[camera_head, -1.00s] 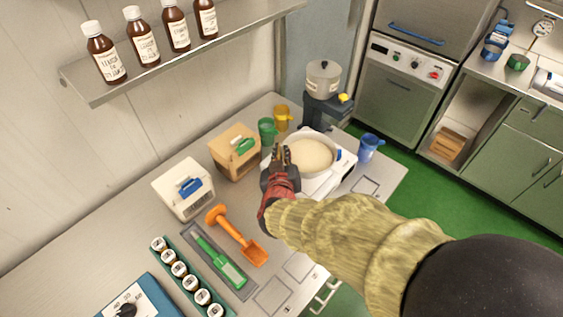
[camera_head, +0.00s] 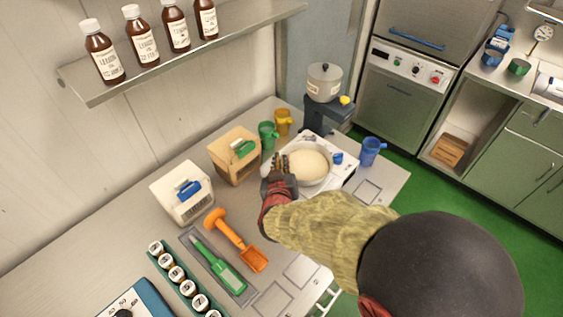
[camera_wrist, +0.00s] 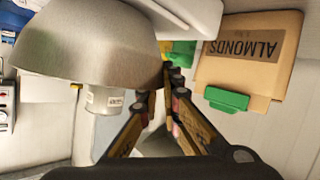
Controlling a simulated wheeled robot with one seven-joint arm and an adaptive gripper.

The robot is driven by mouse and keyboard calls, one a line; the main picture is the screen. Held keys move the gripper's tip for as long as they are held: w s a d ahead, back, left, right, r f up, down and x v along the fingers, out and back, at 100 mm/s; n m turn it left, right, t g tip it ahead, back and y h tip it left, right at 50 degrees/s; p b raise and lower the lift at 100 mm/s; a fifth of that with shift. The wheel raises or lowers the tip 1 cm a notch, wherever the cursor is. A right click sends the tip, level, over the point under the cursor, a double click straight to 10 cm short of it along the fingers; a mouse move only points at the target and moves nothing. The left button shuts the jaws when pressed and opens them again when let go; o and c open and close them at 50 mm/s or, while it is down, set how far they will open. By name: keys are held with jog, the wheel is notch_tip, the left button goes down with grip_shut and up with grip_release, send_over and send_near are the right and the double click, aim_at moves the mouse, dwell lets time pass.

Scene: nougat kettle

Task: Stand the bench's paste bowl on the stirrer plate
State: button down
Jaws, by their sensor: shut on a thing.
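The paste bowl (camera_head: 309,168) is a grey metal bowl full of pale paste, upright over the white stirrer plate (camera_head: 344,176) on the bench. My gripper (camera_head: 281,164) is shut on the left side of its rim. In the wrist view, which is upside down, the bowl (camera_wrist: 85,45) fills the upper left beside my fingers (camera_wrist: 168,100). The plate's white edge (camera_wrist: 195,14) shows at the top there. The bowl hides much of the plate, and I cannot tell whether its base touches it.
An almonds box (camera_head: 234,157) and green (camera_head: 268,135) and yellow (camera_head: 283,122) mugs stand left of and behind the bowl. A lidded pot (camera_head: 324,84) on a dark stand is behind. A blue mug (camera_head: 371,152) is to the right. An orange scoop (camera_head: 236,241) lies nearer.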

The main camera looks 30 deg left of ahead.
jog(key=c, duration=2.5)
grip_release()
jog(key=shift+f, duration=0.2)
jog(key=o, duration=0.5)
jog(key=shift+r, duration=0.1)
jog(key=shift+r, duration=0.2)
jog(key=p+v, duration=0.2)
jog(key=v, duration=1)
jog(key=shift+p, duration=0.35)
jog(key=shift+d+f, duration=0.1)
